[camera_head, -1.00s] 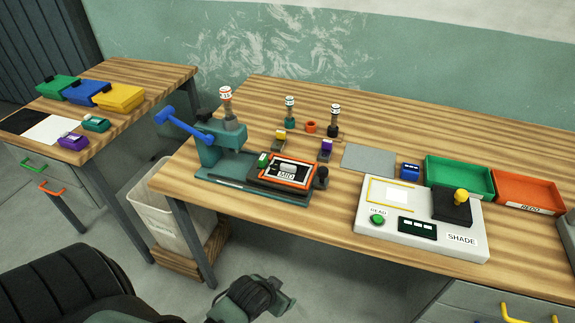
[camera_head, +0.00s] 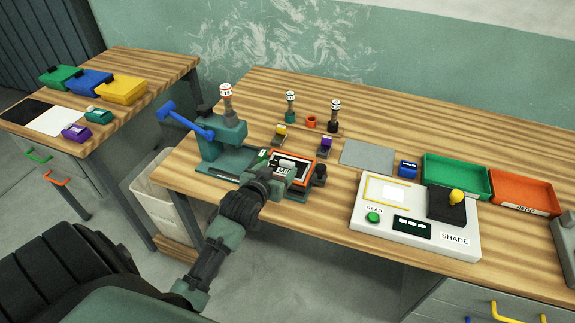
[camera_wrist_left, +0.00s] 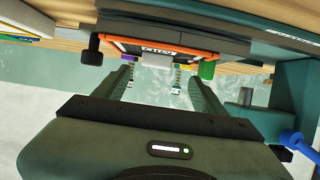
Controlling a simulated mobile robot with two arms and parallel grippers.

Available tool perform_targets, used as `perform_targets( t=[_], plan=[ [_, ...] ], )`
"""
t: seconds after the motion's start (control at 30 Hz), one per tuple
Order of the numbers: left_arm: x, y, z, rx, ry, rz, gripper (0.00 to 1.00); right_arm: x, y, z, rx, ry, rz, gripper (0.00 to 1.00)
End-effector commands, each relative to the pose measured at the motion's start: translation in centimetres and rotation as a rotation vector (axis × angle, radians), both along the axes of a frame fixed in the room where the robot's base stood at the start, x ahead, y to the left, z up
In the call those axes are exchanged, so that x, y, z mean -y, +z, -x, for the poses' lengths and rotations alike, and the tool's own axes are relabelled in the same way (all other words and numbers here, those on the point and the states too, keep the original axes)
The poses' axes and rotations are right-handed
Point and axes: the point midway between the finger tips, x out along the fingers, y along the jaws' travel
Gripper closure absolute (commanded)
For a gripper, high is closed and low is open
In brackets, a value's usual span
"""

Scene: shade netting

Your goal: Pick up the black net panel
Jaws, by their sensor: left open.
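The black net panel (camera_head: 306,167) appears to be the flat black piece with an orange rim and white label in the green press fixture (camera_head: 222,160). It has a pale grip tab on top. My left gripper (camera_head: 287,166) is over its near side and hides part of it. In the left wrist view the orange-rimmed panel (camera_wrist_left: 133,46) and its tab lie ahead, between the open fingers (camera_wrist_left: 160,75). The fingers look empty; whether they touch the tab I cannot tell. My right gripper is not in view.
The press has a blue lever (camera_head: 187,124) on the left and a dark knob (camera_head: 320,175) beside the panel. Stamps stand behind. To the right are a grey mat (camera_head: 368,156), a white SHADE reader (camera_head: 405,228), a green tray (camera_head: 456,162) and an orange tray (camera_head: 525,185).

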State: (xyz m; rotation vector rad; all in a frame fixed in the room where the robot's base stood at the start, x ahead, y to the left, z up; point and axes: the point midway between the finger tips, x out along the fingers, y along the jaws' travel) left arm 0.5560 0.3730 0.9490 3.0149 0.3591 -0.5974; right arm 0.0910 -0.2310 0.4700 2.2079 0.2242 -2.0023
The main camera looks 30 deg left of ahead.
Motion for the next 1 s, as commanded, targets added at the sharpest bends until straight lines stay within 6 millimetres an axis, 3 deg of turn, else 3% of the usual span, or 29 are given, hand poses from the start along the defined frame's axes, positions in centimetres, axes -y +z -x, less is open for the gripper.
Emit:
perform_targets(
  t=[0.33, 0.67, 0.9, 1.0],
  plan=[
    [-0.3, -1.6, -4.1, -0.001, -0.001, 0.0, 0.29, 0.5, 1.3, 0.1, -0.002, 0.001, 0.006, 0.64],
    [-0.5, -2.0, -4.6, -0.001, -0.002, -0.001, 0.29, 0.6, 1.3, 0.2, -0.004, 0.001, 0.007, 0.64],
    [-0.4, -2.0, -4.6, -0.002, -0.002, -0.001, 0.95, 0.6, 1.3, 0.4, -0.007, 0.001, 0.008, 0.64],
    [-0.4, -2.0, -4.6, -0.001, -0.002, -0.001, 0.95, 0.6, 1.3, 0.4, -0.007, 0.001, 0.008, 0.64]
  ],
)
